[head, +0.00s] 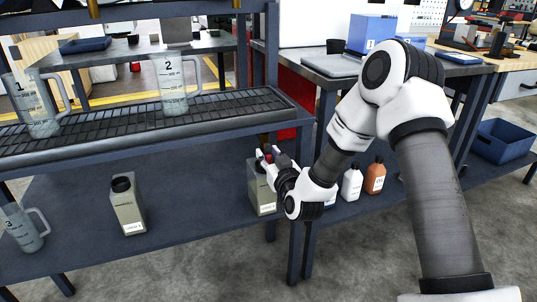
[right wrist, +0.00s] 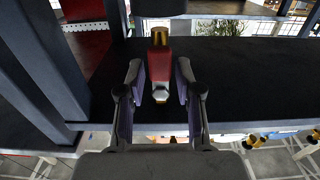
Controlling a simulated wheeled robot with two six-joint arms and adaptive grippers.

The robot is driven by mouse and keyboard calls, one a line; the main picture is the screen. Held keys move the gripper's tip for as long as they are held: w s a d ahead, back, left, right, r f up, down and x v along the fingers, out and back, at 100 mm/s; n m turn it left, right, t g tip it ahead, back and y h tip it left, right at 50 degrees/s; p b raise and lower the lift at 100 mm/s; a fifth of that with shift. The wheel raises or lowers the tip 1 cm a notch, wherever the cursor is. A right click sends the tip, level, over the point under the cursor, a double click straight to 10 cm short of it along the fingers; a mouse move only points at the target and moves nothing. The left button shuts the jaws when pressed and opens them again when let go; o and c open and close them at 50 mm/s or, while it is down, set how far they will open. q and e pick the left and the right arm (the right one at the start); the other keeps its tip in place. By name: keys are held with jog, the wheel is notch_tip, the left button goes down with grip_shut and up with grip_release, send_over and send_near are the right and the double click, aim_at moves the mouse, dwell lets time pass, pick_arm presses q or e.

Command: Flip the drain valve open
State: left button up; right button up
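The drain valve (right wrist: 159,62) shows in the right wrist view as a red lever with brass-coloured ends. My right gripper (right wrist: 160,82) is open, with one finger on each side of the red lever and a visible gap on both sides. In the head view my right gripper (head: 272,160) is under the right end of the grated trolley top, in front of a container; a bit of red shows by its fingertips. The valve is mostly hidden there. My left gripper is in neither view.
Measuring jugs 1 (head: 36,110) and 2 (head: 172,92) stand on the grate (head: 100,130). Jug 3 (head: 20,232) and a square container (head: 127,205) are on the lower shelf (head: 190,215). Another container (head: 258,190) stands behind my right gripper. Trolley posts (head: 298,200) are close by.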

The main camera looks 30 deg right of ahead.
jog(key=v, duration=0.7)
jog(key=shift+s, duration=0.25)
dwell(0.3)
